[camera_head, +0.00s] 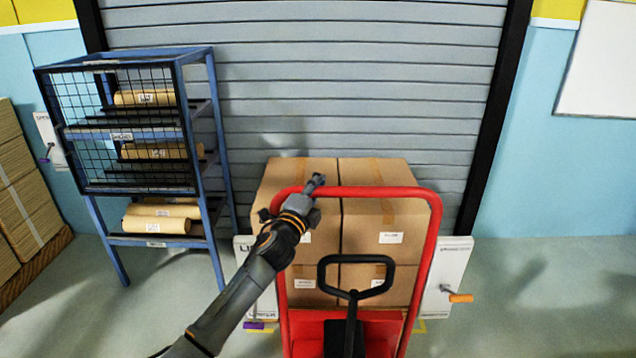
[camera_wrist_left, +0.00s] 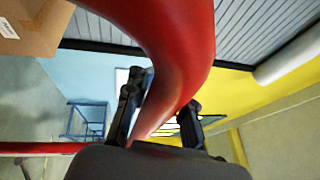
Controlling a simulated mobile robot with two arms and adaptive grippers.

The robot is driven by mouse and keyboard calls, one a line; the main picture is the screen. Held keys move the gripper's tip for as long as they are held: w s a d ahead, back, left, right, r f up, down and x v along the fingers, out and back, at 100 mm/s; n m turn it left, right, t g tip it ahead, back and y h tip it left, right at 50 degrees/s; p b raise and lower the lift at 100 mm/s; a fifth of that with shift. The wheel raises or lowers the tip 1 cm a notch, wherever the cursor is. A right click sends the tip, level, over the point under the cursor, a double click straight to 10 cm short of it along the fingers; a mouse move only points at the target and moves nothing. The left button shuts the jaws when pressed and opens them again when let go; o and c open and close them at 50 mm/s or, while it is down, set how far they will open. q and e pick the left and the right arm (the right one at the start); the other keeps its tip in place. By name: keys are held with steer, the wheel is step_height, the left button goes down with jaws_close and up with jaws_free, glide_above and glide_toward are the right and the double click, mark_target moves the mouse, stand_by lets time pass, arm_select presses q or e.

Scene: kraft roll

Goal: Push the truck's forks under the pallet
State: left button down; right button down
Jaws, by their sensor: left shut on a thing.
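The red truck (camera_head: 436,235) stands in front of me in the head view, with a tall red hoop frame and a black looped handle (camera_head: 330,275) lower down. Behind the hoop, several cardboard boxes (camera_head: 370,225) are stacked. The pallet and the forks are hidden behind the truck and the boxes. My left gripper (camera_head: 316,184) is shut on the red hoop at its top left part. In the left wrist view the red bar (camera_wrist_left: 180,60) passes between the two fingers of the gripper (camera_wrist_left: 160,118). My right gripper is in neither view.
A blue rack (camera_head: 208,150) with brown rolls stands at the left. Stacked cardboard (camera_head: 25,190) is at the far left edge. A white panel with an orange handle (camera_head: 460,298) is right of the truck. A grey shutter (camera_head: 310,80) closes the back. Floor at right is clear.

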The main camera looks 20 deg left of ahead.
arm_select(q)
steer(key=shift+w+a+f, duration=0.1)
steer(key=shift+a+f, duration=0.05)
steer(key=shift+f, duration=0.4)
steer(key=c, duration=1.4)
jaws_free()
steer(key=o, duration=0.3)
steer(key=shift+w+f, duration=0.1)
steer(key=shift+w, duration=0.15)
steer(key=v, duration=1.2)
